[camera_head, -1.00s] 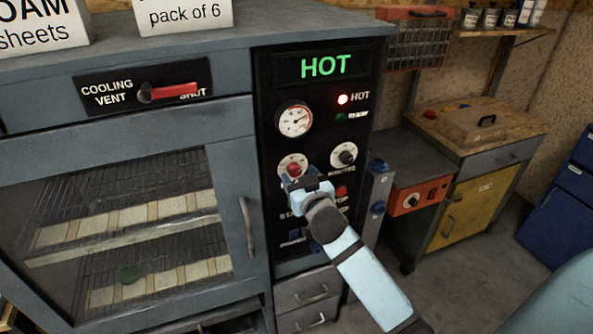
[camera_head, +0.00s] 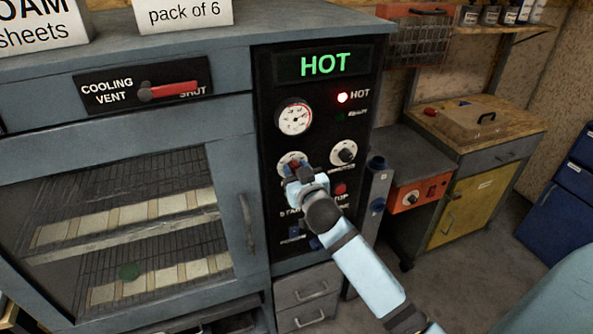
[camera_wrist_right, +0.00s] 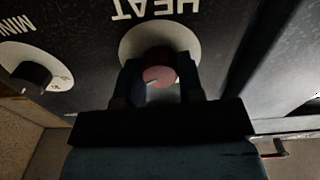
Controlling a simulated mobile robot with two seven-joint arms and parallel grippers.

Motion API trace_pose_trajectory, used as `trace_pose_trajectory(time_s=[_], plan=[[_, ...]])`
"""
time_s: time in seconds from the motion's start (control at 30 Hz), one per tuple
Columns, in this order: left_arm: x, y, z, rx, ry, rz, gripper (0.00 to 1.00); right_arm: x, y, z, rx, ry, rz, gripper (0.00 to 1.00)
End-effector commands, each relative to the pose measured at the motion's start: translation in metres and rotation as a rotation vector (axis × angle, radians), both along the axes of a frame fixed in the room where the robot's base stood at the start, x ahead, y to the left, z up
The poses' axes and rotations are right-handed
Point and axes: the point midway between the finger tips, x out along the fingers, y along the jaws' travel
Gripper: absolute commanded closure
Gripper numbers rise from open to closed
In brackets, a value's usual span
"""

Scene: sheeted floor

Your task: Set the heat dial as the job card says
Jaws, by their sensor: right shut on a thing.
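The heat dial (camera_head: 287,159) is a red knob on a pale round plate, on the oven's black control panel (camera_head: 268,110). In the right wrist view the red knob (camera_wrist_right: 158,76) sits between the two fingers, under the word HEAT, which appears upside down. My right gripper (camera_head: 297,172) is shut on the knob and hides much of it in the head view. The dial's pointer and scale cannot be read clearly. The green display (camera_head: 325,64) reads HOT, and the red HOT lamp (camera_head: 342,97) is lit. I see no job card. My left gripper is out of view.
The minutes dial (camera_head: 344,153) is close on the right, with the red stop button (camera_head: 340,188) below it. A gauge (camera_head: 294,118) is above. The oven door handle (camera_head: 247,224) stands out at left. The cooling vent lever (camera_head: 172,91) points to SHUT.

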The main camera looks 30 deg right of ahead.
Motion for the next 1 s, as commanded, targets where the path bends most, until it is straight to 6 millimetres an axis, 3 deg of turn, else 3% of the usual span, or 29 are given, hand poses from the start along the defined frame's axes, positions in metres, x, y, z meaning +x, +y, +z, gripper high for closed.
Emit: trace_pose_trajectory(time_s=[0.27,1.0], plan=[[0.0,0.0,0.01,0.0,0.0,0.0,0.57,0.0,0.0,0.002,-0.12,0.031,0.0,0.88],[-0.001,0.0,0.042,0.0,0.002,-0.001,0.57,0.0,0.001,0.001,-0.761,0.183,0.001,0.88]])
